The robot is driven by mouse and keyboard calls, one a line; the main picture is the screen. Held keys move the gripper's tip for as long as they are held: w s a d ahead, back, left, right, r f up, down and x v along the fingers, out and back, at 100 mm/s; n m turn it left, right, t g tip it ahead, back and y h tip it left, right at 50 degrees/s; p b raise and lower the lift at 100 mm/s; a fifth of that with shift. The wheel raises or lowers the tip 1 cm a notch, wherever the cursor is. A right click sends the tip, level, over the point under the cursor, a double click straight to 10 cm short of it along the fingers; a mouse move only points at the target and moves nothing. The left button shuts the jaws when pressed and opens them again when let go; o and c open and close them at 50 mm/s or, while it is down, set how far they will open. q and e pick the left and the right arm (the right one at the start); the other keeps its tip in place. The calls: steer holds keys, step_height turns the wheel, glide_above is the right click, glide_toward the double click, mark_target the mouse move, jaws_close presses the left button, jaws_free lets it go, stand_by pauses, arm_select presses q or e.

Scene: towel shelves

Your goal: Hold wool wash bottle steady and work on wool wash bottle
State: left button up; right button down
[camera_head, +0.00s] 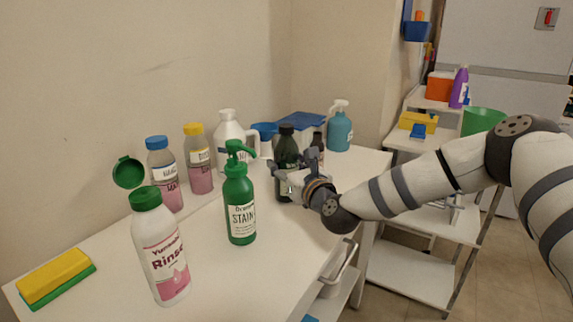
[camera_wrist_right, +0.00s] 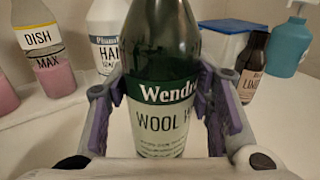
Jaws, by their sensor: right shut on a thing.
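The wool wash bottle (camera_head: 287,151) is dark green with a black cap and stands upright on the white shelf top. In the right wrist view the wool wash bottle (camera_wrist_right: 163,95) fills the middle, its "Wendre…" and "WOOL" label facing the camera. My right gripper (camera_head: 282,178) reaches in from the right and is shut on the bottle's body. In the right wrist view the purple-padded fingers (camera_wrist_right: 163,110) press on both sides of it. The bottle's cap is out of the wrist view. My left gripper is not in view.
Left of it stand a green stain pump bottle (camera_head: 240,205), a white rinse bottle (camera_head: 160,250) and pink-filled bottles (camera_head: 199,165). A white jug (camera_head: 229,135), a small dark bottle (camera_head: 318,145) and a teal pump bottle (camera_head: 339,130) are close behind. The front left surface holds a yellow-green sponge (camera_head: 55,277).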

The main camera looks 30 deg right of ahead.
steer(key=c, duration=0.8)
jaws_free()
steer(key=shift+f, duration=0.15)
steer(key=shift+o, duration=0.2)
steer(key=shift+r, duration=0.45)
steer(key=s, duration=0.4)
steer(key=s+p, duration=0.1)
steer(key=s, duration=0.7)
steer(key=shift+a+f, duration=0.1)
steer(key=shift+a, duration=0.25)
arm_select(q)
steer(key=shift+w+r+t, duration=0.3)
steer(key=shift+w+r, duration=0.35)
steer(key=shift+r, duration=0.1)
arm_select(e)
steer(key=shift+f, duration=0.1)
